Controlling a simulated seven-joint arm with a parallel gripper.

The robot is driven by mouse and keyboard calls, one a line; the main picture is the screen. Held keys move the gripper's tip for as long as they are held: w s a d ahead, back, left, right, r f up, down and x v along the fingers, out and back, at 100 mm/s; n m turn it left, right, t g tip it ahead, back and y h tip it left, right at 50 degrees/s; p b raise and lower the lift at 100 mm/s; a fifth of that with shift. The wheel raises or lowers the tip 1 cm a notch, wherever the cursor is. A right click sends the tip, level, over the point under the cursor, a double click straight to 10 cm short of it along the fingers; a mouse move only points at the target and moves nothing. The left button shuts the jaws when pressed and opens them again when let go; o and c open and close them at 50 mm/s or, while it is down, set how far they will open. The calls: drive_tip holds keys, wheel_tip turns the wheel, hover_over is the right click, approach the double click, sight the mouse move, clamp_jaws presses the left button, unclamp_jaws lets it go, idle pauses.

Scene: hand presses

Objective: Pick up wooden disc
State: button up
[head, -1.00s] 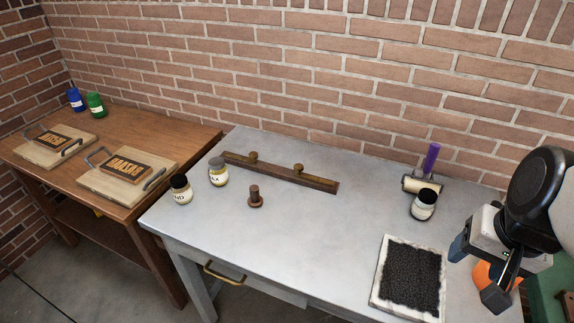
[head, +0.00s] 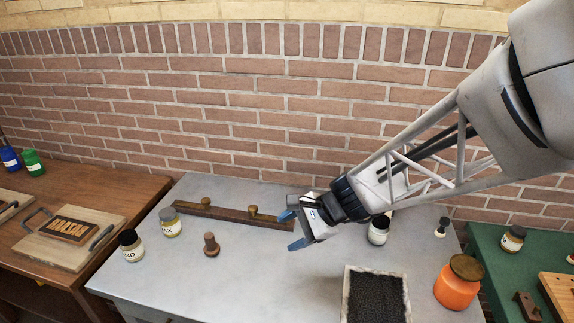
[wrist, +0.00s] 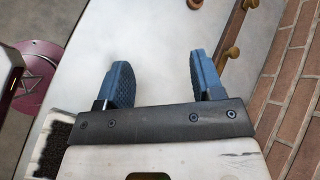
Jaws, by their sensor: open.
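The only thing resembling a wooden disc is a small brown wooden piece (head: 211,245) with a round foot and an upright knob. It stands on the left part of the grey table (head: 250,285), in front of the long wooden bar. A brown round thing (wrist: 195,4), cut off at the top edge of the wrist view, is probably the same piece. My gripper (head: 292,230) is open and empty, above the table to the right of the piece and clearly apart from it. In the wrist view its two blue fingers (wrist: 160,64) stand wide apart, with only grey tabletop between them.
The wooden bar (head: 228,213) with brass knobs lies behind the piece. Two labelled jars, a dark-capped one (head: 131,245) and a grey-capped one (head: 170,222), stand left of it. A black inked slab (head: 376,298) and an orange jar (head: 459,283) are at right. The table's middle front is clear.

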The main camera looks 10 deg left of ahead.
drive_tip(key=w+a+f+m+y, duration=0.2)
drive_tip(key=w+a+f+m, duration=0.25)
drive_tip(key=a, duration=0.45)
drive_tip(key=m+t+y, duration=0.1)
drive_tip(key=m+y, duration=0.1)
drive_tip(key=m, duration=0.3)
approach(210, 238)
drive_tip(key=a, duration=0.1)
drive_tip(key=a+f, duration=0.2)
drive_tip(key=shift+w, duration=0.3)
drive_tip(key=shift+x, duration=1.2)
drive_tip(key=shift+f, duration=0.1)
drive_tip(key=shift+x, duration=2.6)
drive_tip(key=shift+w, duration=0.15)
drive_tip(key=shift+c, duration=0.3)
drive_tip(key=shift+d, duration=0.1)
drive_tip(key=c, duration=0.9)
drive_tip(key=shift+c, duration=0.2)
